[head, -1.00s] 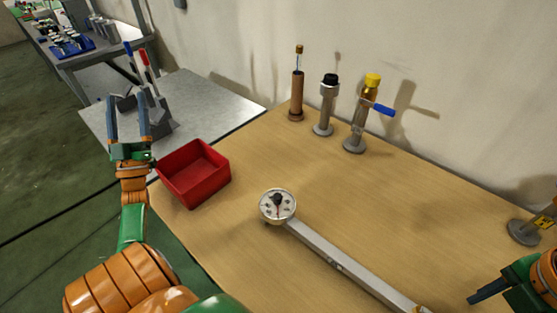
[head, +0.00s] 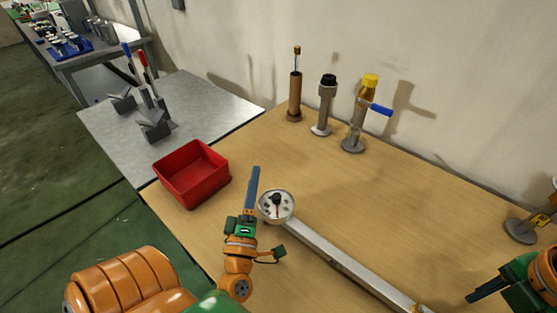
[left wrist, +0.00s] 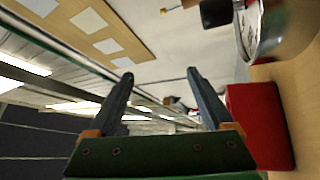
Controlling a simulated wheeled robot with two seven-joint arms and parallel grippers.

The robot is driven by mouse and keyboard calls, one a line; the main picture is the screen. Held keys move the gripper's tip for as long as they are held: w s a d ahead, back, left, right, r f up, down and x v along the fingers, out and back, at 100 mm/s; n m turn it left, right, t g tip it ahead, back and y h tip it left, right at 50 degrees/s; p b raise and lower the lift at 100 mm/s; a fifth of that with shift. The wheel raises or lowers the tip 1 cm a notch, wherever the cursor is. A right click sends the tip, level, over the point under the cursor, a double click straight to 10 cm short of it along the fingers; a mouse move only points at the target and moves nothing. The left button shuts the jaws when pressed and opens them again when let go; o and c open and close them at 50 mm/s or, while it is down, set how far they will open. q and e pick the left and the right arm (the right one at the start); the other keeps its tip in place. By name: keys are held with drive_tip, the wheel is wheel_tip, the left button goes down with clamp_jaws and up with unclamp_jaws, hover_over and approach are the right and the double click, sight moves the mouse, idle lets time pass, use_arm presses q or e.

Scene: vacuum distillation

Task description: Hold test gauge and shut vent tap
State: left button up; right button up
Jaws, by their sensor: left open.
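The round test gauge (head: 276,204), with a white dial and dark centre, lies at the end of a long metal bar (head: 340,262) on the wooden table. My left gripper (head: 254,172) is open and empty just left of the gauge, its fingers seen nearly edge-on. In the left wrist view the open fingers (left wrist: 160,75) have nothing between them, and the gauge (left wrist: 250,28) is at the upper right. A tap with a blue handle (head: 381,110) is on a yellow-capped post (head: 361,118) by the wall. My right gripper (head: 485,292) is at the lower right; its jaw opening is unclear.
A red bin (head: 192,173) stands at the table's left edge. A brown post (head: 295,97) and a black-capped post (head: 324,108) stand left of the yellow-capped one. Another stand (head: 521,230) is at the right edge. The table between gauge and posts is clear.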

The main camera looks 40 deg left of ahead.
use_arm(q)
drive_tip(key=s+d+f+n+g+h, duration=0.2)
drive_tip(key=s+d+f+g, duration=0.15)
drive_tip(key=d, duration=0.75)
drive_tip(key=t, duration=0.1)
approach(283, 225)
drive_tip(key=shift+h, duration=0.3)
drive_tip(key=x, duration=0.4)
drive_tip(key=shift+a+r, duration=0.15)
drive_tip(key=shift+a, duration=0.05)
drive_tip(key=x, duration=0.6)
drive_tip(key=shift+w+a, duration=0.2)
drive_tip(key=shift+w, duration=0.15)
drive_tip(key=shift+w+a, duration=0.2)
drive_tip(key=shift+w, duration=0.15)
